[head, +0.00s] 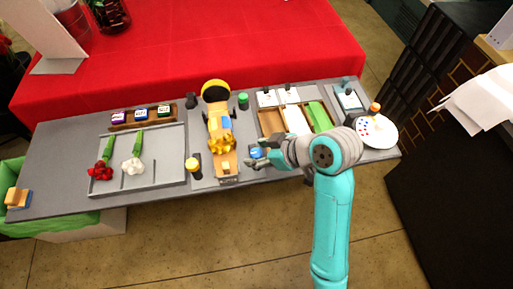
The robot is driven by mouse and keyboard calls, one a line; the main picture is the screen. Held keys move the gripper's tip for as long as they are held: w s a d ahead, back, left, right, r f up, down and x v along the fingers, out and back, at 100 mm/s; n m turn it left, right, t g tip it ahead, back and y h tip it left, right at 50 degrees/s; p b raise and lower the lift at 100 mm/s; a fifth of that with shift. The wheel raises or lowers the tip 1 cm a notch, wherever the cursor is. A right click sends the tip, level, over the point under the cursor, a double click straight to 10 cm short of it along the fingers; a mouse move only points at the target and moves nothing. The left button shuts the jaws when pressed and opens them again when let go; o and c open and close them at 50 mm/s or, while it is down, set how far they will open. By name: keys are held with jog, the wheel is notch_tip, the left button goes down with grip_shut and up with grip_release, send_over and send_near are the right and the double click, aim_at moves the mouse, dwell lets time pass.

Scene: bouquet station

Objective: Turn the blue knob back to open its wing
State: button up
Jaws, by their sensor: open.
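The blue knob (257,152) stands on the grey bench, to the right of the lower end of the central fixture. It is partly hidden by my gripper (253,158), which reaches in from the right with its fingers open beside it. I cannot tell whether the fingers touch the knob. The central fixture (214,126) has orange and yellow panels, a yellow ring at its far end and a gold bow near its front. Which panel is the blue knob's wing, and how far it is turned, is too small to tell.
A green knob (243,101), a dark knob (191,101) and a yellow knob (193,167) also stand around the fixture. A tray (175,175) with red and white flowers lies to the left. A wooden compartment tray (270,121) and a white round plate (384,139) are to the right.

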grip_shut()
jog(key=m+t+h, duration=0.1)
jog(key=m+t, duration=0.1)
jog(key=m, duration=0.1)
jog(key=shift+s+a+m+h, duration=0.2)
jog(key=shift+m+h, duration=0.1)
jog(key=shift+h, duration=0.1)
jog(key=m+t+h, duration=0.1)
jog(key=m, duration=0.1)
jog(key=m+t+h, duration=0.1)
jog(key=m+h, duration=0.1)
jog(key=m, duration=0.1)
jog(key=shift+a+m+t+h, duration=0.2)
jog(key=shift+m+t+h, duration=0.1)
jog(key=m+h, duration=0.4)
jog(key=m, duration=0.1)
jog(key=shift+a, duration=0.15)
jog(key=shift+m+h, duration=1.4)
jog(key=shift+m, duration=0.6)
jog(key=shift+g, duration=0.4)
